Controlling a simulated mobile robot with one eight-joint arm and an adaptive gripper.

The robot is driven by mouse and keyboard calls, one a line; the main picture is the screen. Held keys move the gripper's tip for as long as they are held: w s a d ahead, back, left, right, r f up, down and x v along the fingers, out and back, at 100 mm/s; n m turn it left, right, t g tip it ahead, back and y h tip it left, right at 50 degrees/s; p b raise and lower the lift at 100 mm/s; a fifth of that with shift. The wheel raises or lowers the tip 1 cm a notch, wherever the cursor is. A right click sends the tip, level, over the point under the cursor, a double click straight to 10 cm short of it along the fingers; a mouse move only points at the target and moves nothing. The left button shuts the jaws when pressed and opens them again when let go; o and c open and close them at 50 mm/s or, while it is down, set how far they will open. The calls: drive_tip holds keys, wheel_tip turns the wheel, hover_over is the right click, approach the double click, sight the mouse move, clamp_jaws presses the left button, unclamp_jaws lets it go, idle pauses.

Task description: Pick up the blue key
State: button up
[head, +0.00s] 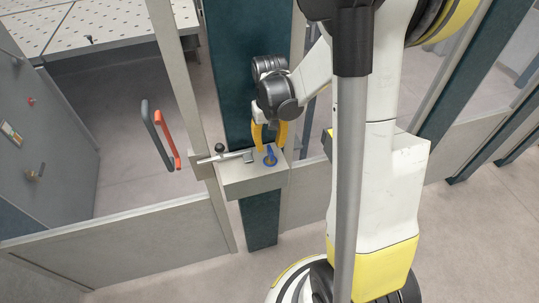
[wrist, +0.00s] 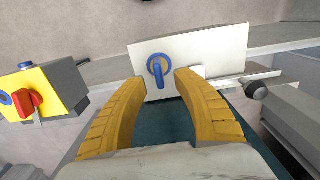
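The blue key (head: 270,156) stands on the top of a light grey box (head: 255,184) fixed to the dark teal post. In the wrist view the blue key (wrist: 157,67) is a blue loop on the white face of the box (wrist: 213,48). A darker blue ring shows around the key's base. My gripper (head: 270,147) has yellow fingers and hangs just above the box. In the wrist view my gripper (wrist: 158,76) is open, with one finger to each side of the key. The fingers look apart from it, and nothing is held.
A latch bar with a black knob (head: 219,148) lies left of the key, beside a gate with a red and grey handle (head: 166,139). A yellow switch box with a red knob (wrist: 30,103) is at the left in the wrist view. Posts and panels stand close around.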

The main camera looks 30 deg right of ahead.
wheel_tip(320, 180, down, 4)
drive_tip(key=shift+s+f, duration=0.15)
drive_tip(key=shift+f, duration=0.05)
clamp_jaws()
drive_tip(key=shift+r, duration=0.15)
wheel_tip(320, 180, up, 4)
drive_tip(key=shift+d+r, duration=0.1)
drive_tip(key=shift+r, duration=0.1)
drive_tip(key=s+d+r, duration=0.4)
drive_tip(key=d+r, duration=0.2)
drive_tip(key=d, duration=0.4)
drive_tip(key=shift+s+d+r+p, duration=0.2)
drive_tip(key=shift+s+d+p, duration=0.05)
drive_tip(key=shift+s+p, duration=0.15)
